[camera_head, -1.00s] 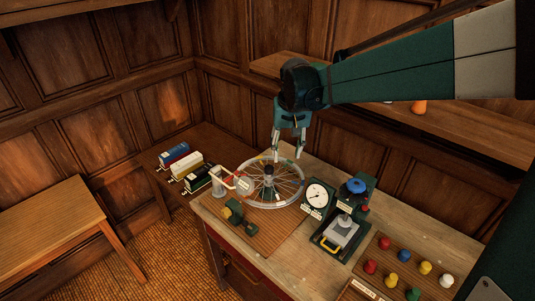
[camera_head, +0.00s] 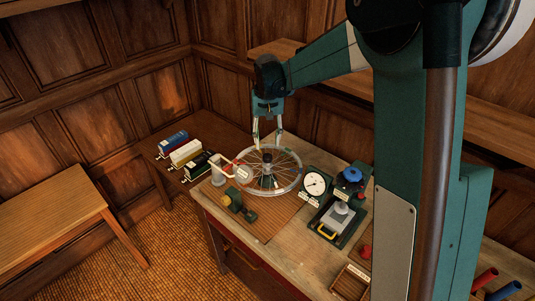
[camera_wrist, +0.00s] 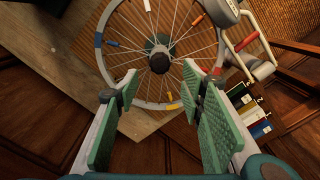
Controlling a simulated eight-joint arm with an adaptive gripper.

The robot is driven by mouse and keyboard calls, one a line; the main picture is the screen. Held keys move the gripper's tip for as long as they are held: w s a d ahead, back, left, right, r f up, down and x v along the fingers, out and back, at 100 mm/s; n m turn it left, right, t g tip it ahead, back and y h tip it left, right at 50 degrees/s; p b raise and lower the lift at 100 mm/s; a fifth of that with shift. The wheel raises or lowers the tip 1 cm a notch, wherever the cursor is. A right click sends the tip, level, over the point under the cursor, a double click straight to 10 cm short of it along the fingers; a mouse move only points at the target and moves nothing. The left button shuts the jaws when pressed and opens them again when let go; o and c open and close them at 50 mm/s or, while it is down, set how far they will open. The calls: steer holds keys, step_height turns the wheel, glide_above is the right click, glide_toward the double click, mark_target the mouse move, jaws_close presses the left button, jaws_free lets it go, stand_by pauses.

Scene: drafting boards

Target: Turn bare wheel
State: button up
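The bare wheel (camera_head: 267,168) lies flat on a stand on the bench, with thin spokes, a pale rim and a dark hub. In the wrist view the wheel (camera_wrist: 160,62) shows blue, orange, red and yellow marks on its spokes and rim. My gripper (camera_head: 268,146) is at the far side of the rim, pointing down. In the wrist view its green-padded fingers (camera_wrist: 160,88) are wide apart, with the near rim and a yellow mark showing between them. Nothing is held. I cannot tell whether a fingertip touches the rim.
A white bracket with a grey cylinder (camera_head: 241,174) stands close at the wheel's left. A dial gauge (camera_head: 314,186) and a blue-knobbed press (camera_head: 352,175) stand to its right. Ink-like boxes (camera_head: 185,152) sit on the left shelf. My arm hides the bench's right part.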

mark_target(267, 156)
steer(key=shift+f, duration=0.15)
steer(key=shift+f, duration=3.75)
steer(key=shift+c, duration=0.7)
steer(key=c, duration=1.1)
